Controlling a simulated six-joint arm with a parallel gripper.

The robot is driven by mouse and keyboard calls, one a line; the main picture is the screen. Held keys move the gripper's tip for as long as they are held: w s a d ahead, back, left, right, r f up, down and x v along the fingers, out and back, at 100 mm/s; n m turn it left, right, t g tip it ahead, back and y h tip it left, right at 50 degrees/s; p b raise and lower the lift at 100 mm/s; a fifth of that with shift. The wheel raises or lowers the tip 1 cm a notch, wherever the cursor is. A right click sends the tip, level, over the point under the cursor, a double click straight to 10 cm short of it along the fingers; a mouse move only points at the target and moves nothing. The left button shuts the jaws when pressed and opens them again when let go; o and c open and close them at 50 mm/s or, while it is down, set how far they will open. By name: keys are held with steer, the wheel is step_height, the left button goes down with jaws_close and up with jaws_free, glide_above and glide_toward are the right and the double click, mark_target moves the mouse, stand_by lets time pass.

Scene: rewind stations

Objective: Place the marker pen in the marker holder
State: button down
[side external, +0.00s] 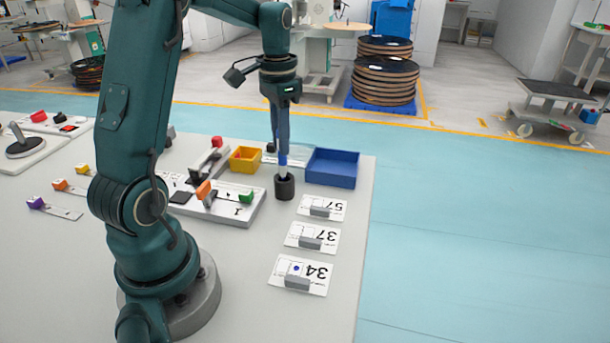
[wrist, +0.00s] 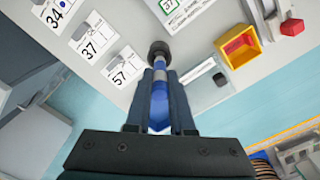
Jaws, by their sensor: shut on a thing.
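The marker pen (side external: 283,161) is blue and white and stands upright between the fingers of my gripper (side external: 282,150). It also shows in the wrist view (wrist: 159,104). My gripper is shut on the pen, and its fingertips (wrist: 160,75) are above the holder. The marker holder (side external: 285,188) is a small dark round cup near the right part of the table; it shows in the wrist view (wrist: 159,48) just beyond the fingertips. The pen's lower end meets the holder's mouth. I cannot tell how far it reaches inside.
A blue bin (side external: 333,168) stands right of the holder and a yellow bin (side external: 244,160) behind it to the left. Numbered cards with grey blocks (side external: 320,208) lie in front. A grey station board (side external: 225,205) is at the left. The table's right edge is near.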

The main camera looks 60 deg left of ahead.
mark_target(283, 172)
steer(key=shift+w+f, duration=0.1)
steer(key=shift+f, duration=1.95)
steer(key=shift+f, duration=0.2)
steer(key=c, duration=0.8)
jaws_free()
steer(key=shift+r, duration=0.1)
